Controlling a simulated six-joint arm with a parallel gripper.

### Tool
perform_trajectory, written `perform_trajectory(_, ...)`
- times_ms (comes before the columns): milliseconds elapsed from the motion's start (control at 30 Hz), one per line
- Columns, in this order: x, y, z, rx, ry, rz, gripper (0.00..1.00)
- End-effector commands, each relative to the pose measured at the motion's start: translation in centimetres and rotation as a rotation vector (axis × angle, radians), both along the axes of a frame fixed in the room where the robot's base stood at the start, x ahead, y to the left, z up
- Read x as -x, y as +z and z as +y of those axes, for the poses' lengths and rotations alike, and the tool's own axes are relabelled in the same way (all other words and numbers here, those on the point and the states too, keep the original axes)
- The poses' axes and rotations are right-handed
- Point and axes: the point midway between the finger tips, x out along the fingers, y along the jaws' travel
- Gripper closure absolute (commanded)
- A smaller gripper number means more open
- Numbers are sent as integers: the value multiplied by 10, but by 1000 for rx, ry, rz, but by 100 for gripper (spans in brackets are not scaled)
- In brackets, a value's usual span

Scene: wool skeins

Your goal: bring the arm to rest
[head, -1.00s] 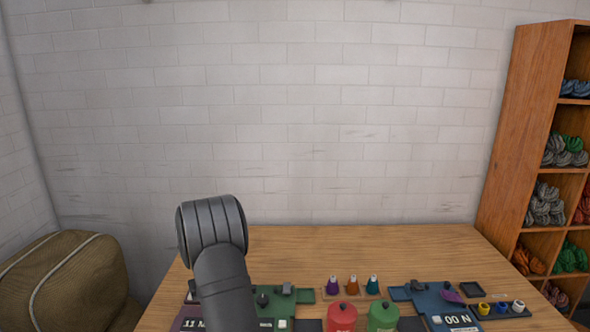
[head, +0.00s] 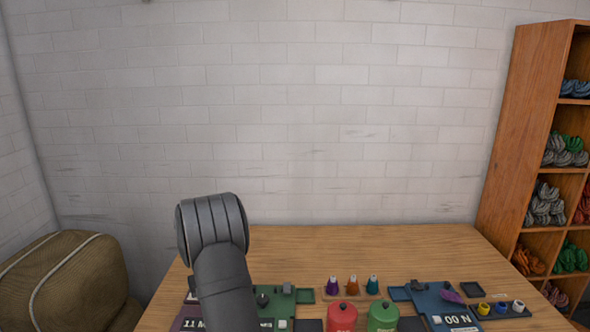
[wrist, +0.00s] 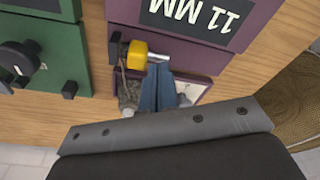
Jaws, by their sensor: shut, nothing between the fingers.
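My gripper (wrist: 158,88) shows in the wrist view as two blue-grey fingers side by side, shut and with nothing between them. The fingers point at a purple unit (wrist: 122,42) with an "11 MM" label and overlap its small open tray (wrist: 205,78). A yellow knob or cap (wrist: 137,55) is just beside the fingertips. I cannot tell whether the fingers touch anything. In the head view my arm stands at the left of the table and hides part of the purple unit (head: 184,323); the gripper is not seen there.
A green unit (head: 305,296) and a blue unit (head: 425,298) stand on the wooden table (head: 380,245). Three small cones (head: 353,285) stand behind. A wool shelf (head: 520,150) is at right. The table's back is clear.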

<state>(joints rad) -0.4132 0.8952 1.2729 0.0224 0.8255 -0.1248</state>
Motion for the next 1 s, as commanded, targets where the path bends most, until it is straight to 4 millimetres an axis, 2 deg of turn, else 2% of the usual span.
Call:
perform_trajectory(67, 1, -18, 0, 2, 0, 3, 100)
perform_trajectory(100, 0, -15, 0, 0, 2, -1, 100)
perform_trajectory(300, 0, -15, 44, -1, 4, -1, 100)
perform_trajectory(400, -1, 9, 42, -3, -1, -5, 100)
perform_trajectory(600, 0, 40, 41, -2, -1, -3, 100)
perform_trajectory(800, 0, 54, 41, -1, 0, -1, 100)
perform_trajectory(1000, 0, 57, 41, -1, 0, -1, 100)
